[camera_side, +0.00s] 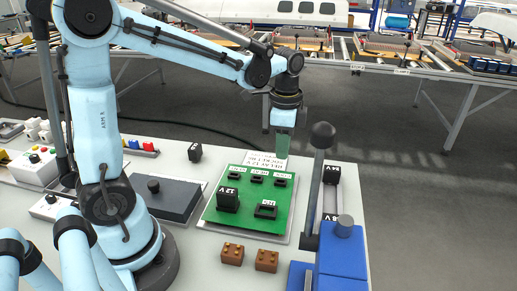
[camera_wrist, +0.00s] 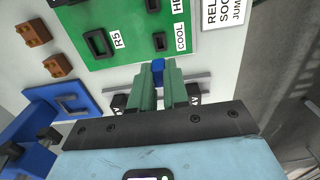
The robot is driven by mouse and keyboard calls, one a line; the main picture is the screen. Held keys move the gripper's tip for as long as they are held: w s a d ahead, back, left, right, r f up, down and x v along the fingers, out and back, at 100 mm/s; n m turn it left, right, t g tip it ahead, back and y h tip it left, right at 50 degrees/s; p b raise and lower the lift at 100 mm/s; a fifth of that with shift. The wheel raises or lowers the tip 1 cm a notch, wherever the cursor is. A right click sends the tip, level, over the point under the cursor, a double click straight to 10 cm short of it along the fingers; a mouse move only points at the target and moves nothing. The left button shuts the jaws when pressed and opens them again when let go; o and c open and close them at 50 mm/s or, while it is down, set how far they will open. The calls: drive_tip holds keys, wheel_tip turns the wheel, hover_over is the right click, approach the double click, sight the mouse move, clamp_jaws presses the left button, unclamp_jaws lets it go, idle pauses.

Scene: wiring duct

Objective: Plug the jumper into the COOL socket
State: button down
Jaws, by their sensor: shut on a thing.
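My gripper (camera_side: 282,153) hangs above the far right part of the green board (camera_side: 215,213), fingers pointing down. In the wrist view its green fingers (camera_wrist: 159,80) are shut on a small blue jumper (camera_wrist: 158,66), which shows between their tips. The jumper cannot be made out in the side view. The black COOL socket (camera_wrist: 159,42) lies on the green board just beyond the jumper, with its COOL label (camera_wrist: 181,38) on the right. In the side view it appears to be the rightmost small socket (camera_side: 280,183). The jumper looks apart from the socket.
Another small socket (camera_wrist: 154,5) and the larger R5 socket (camera_wrist: 97,43) are nearby. A black 12V relay (camera_side: 228,199) stands on the board. A tall dark-knobbed lever (camera_side: 322,137) and a blue fixture (camera_side: 341,250) stand right of the board. Brown blocks (camera_side: 232,253) lie in front.

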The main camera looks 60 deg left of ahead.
drive_tip(key=shift+f, duration=0.1)
hover_over(280, 184)
drive_tip(key=shift+w+a+f, duration=0.1)
drive_tip(key=shift+f, duration=0.85)
drive_tip(key=shift+w+a+f, duration=0.15)
drive_tip(key=shift+f, duration=0.75)
drive_tip(key=shift+w+a+f, duration=0.1)
drive_tip(key=shift+f, duration=0.85)
drive_tip(key=shift+f, duration=1)
drive_tip(key=c, duration=1)
unclamp_jaws()
drive_tip(key=shift+c, duration=0.2)
wheel_tip(280, 184, up, 12)
drive_tip(key=shift+r, duration=0.1)
